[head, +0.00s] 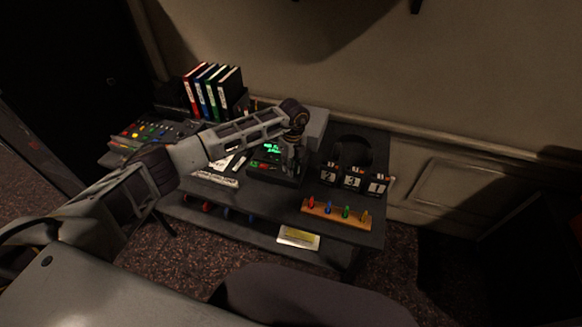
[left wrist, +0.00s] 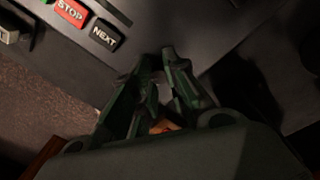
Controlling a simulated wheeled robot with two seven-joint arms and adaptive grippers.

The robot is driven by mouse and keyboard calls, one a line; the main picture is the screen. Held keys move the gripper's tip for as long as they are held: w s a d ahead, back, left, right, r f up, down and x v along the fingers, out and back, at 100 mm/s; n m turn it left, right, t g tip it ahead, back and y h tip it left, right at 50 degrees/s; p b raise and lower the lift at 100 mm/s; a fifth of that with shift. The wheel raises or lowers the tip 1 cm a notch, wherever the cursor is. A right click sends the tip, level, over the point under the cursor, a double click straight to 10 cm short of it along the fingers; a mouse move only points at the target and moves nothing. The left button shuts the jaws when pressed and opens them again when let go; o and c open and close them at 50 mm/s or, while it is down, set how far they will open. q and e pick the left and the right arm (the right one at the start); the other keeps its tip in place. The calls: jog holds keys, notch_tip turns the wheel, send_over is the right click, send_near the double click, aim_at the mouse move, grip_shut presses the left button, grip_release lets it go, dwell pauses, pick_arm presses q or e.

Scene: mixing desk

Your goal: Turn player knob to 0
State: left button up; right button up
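The player (head: 262,170) is a dark box with a lit green display, near the middle of the desk in the head view. My left arm reaches over it, and my left gripper (head: 290,160) hangs at its right part. In the left wrist view, the player's panel shows a red STOP button (left wrist: 70,11) and a black NEXT button (left wrist: 104,35). The gripper's two fingers (left wrist: 160,75) are close together beside these buttons. A pale patch shows between them; I cannot tell whether it is the knob. No knob is clearly visible. My right gripper is not in view.
A mixer (head: 150,131) and upright binders (head: 212,90) stand at the left of the desk. Headphones (head: 352,150), number blocks (head: 353,180) and a wooden board with coloured pegs (head: 336,215) are at the right. A yellow-labelled item (head: 298,238) lies on the lower shelf.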

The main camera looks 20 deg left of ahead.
pick_arm(q)
jog(key=o, duration=0.4)
jog(key=shift+o, duration=0.2)
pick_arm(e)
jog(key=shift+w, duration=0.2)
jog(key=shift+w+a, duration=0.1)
pick_arm(q)
jog(key=shift+r, duration=0.1)
notch_tip(320, 180, up, 12)
jog(key=shift+w+d, duration=0.2)
jog(key=shift+w, duration=0.05)
jog(key=shift+d, duration=0.1)
dwell(0.4)
